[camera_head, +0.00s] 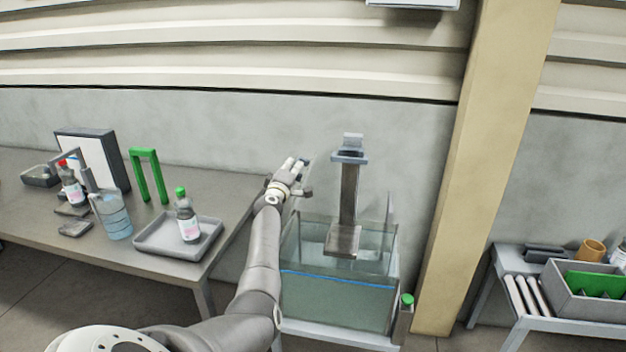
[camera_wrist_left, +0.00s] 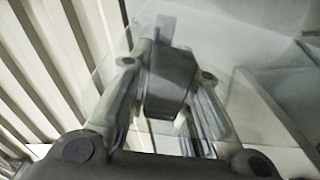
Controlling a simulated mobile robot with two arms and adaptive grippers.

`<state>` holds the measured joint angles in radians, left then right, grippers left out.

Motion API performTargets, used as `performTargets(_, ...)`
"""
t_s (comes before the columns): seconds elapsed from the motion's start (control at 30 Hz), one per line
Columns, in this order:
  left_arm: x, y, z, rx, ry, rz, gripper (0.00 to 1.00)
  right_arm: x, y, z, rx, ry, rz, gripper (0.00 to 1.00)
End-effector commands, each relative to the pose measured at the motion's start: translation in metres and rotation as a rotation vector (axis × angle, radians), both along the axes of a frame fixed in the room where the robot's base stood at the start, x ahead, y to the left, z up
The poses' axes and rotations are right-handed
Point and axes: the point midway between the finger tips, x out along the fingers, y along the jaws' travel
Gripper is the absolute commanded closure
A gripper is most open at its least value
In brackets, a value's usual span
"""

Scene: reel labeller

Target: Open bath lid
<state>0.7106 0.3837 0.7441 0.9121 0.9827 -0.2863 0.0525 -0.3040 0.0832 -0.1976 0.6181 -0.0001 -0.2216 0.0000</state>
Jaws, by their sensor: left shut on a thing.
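The bath (camera_head: 340,295) is a clear glass tank of greenish liquid with a blue line on its front, right of centre in the head view. My left gripper (camera_head: 300,172) is above the tank's back left corner, shut on a dark grey handle (camera_wrist_left: 170,82). In the left wrist view the handle sits between my left fingers (camera_wrist_left: 165,100), against a clear lid panel (camera_wrist_left: 105,75). The lid is hard to make out in the head view; it seems raised at the tank's left side, but its exact angle is unclear. My right gripper is not in view.
A grey post with a bracket (camera_head: 348,195) rises over the tank. A yellowish pillar (camera_head: 490,150) stands to its right. The left table (camera_head: 130,190) holds a tray (camera_head: 160,243), bottles and a green frame (camera_head: 148,175). A grey bin (camera_head: 575,300) stands on the right table.

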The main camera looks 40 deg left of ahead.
Motion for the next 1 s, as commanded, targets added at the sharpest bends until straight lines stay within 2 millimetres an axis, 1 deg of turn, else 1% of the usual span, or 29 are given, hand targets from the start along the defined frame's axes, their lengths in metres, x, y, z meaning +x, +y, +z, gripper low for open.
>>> performTargets(0.03, -0.005, 0.009, 0.004, -0.014, -0.016, 0.006, 1.00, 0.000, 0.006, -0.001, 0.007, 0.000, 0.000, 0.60)
performTargets(0.1, -0.010, 0.016, 0.006, -0.035, -0.029, 0.006, 1.00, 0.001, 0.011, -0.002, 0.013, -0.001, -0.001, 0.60)
performTargets(0.3, -0.016, 0.027, 0.007, -0.076, -0.052, 0.006, 1.00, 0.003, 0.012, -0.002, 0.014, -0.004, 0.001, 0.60)
performTargets(0.77, -0.018, 0.030, 0.006, -0.087, -0.059, 0.006, 1.00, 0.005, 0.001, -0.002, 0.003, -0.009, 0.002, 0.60)
performTargets(0.8, -0.018, 0.030, 0.006, -0.087, -0.059, 0.006, 0.78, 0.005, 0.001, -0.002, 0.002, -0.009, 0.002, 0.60)
performTargets(0.93, -0.018, 0.029, 0.006, -0.088, -0.058, 0.004, 0.61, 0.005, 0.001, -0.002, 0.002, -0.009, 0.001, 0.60)
performTargets(0.97, -0.017, 0.029, 0.005, -0.088, -0.058, 0.004, 0.59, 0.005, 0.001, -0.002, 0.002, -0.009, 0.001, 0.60)
performTargets(1.0, -0.017, 0.029, 0.005, -0.088, -0.056, 0.003, 0.59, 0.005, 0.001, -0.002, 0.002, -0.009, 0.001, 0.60)
